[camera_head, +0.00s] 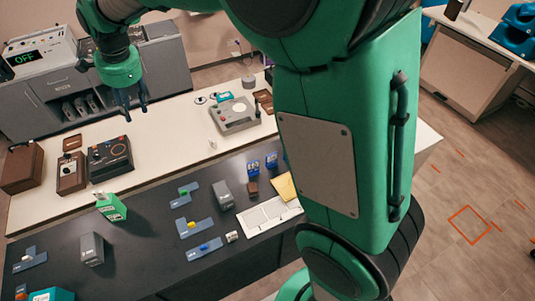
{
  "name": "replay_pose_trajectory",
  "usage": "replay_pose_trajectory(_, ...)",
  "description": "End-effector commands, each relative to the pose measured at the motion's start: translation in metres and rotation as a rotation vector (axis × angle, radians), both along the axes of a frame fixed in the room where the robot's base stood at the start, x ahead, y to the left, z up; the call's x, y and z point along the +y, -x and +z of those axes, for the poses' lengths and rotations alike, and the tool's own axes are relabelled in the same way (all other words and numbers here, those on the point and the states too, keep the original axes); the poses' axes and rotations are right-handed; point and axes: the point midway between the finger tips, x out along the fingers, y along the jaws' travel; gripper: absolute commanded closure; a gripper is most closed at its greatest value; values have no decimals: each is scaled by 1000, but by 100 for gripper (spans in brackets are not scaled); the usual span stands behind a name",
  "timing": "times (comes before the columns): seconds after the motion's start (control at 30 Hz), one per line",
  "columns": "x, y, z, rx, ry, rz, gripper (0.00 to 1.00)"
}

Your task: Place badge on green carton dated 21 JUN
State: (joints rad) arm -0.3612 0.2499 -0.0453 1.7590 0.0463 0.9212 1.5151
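My gripper (129,101) hangs at the upper left, fingers down and spread, with nothing visible between them. It is above the white counter, behind the green carton in the picture. A green carton with a white top (112,208) stands on the dark table at the left. A teal box (52,295) is partly cut off at the lower left edge. No date can be read on either. I cannot tell which thing is the badge; small blue upright pieces (270,160) stand near the table's back edge.
Blue plates with coloured pieces (194,226), grey boxes (91,249) and a white tray (264,216) are on the dark table (145,255). Control boxes (109,160) stand on the white counter (172,128). My green arm hides the table's right part. Bare table lies between the carton and plates.

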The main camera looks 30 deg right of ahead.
Motion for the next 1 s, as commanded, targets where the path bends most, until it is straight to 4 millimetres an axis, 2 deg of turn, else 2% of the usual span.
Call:
replay_pose_trajectory(0.03,-14,10,11,-15,8,28,64)
replay_pose_trajectory(0.2,-54,43,35,-57,43,142,64)
replay_pose_trajectory(0.5,-117,109,67,-131,117,342,64)
replay_pose_trajectory(0.7,-154,157,78,-176,175,473,64)
replay_pose_trajectory(1.0,-201,230,81,-233,273,667,64)
